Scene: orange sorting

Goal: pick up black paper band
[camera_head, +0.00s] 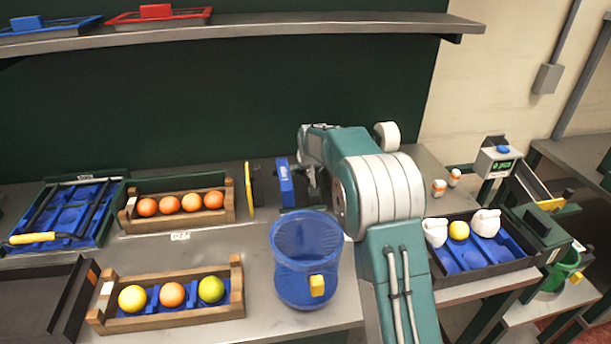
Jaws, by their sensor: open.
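My arm reaches from the lower right toward the back of the table. My gripper (311,184) is at its far end, pointing down just right of an upright blue piece (286,183). The gripper is open, and its fingers are small and partly covered by my arm. I see nothing held in it. A dark, low item (301,209) lies at the foot of the blue piece. I cannot tell whether this is the black paper band, and I make out no other clear band.
A blue bin (305,262) stands in front of the gripper. Wooden racks of fruit (183,225) (170,325) are to the left. A yellow-edged upright piece (249,190) stands left of the blue piece. A tray (444,271) with white-wrapped items is right. A shelf (250,27) hangs above.

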